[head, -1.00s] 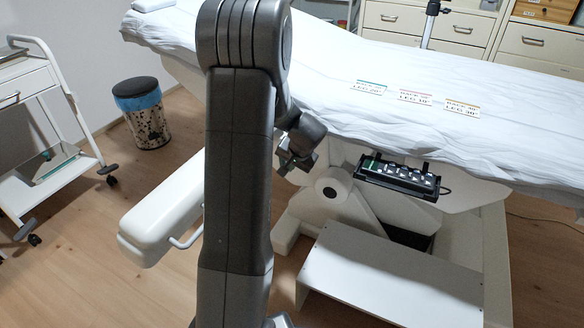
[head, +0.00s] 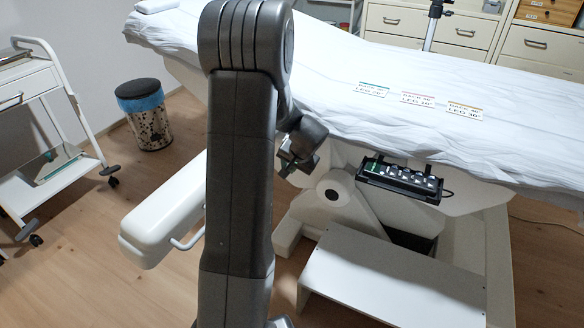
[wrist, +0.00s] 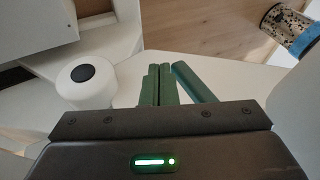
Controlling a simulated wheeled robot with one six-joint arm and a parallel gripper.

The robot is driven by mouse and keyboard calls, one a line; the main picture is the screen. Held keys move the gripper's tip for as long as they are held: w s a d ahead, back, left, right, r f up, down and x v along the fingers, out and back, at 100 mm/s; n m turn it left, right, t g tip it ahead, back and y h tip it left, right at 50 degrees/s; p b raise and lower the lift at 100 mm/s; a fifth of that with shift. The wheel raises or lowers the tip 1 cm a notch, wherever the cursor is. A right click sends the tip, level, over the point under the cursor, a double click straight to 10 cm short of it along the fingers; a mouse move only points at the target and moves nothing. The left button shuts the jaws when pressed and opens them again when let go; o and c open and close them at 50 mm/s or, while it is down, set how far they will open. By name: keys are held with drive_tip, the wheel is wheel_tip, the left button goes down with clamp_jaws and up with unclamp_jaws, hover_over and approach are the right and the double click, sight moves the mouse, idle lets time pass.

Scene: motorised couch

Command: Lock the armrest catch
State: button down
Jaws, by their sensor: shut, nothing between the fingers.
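The armrest (head: 160,215) is a long white padded bar beside the couch, left of my arm in the head view, with a thin metal loop at its inner side. My gripper (head: 288,168) hangs below the couch edge, partly hidden by my arm. In the wrist view its two green fingers (wrist: 160,85) are shut together and empty, over a white surface. A separate teal-green bar (wrist: 195,82) lies slanted just right of the fingertips; it may be the armrest catch, but I cannot tell its setting. A white round knob with a black cap (wrist: 82,85) stands to the left.
The couch (head: 420,60) with a white sheet spans the back. A black button panel (head: 400,180) hangs under its edge. A white step (head: 395,280) stands at front right. A speckled bin (head: 150,120) and a white trolley (head: 50,130) stand left.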

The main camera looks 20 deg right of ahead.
idle(0.7)
drive_tip(key=shift+r+p, duration=0.5)
drive_tip(key=shift+r, duration=0.3)
drive_tip(key=shift+s+d, duration=0.1)
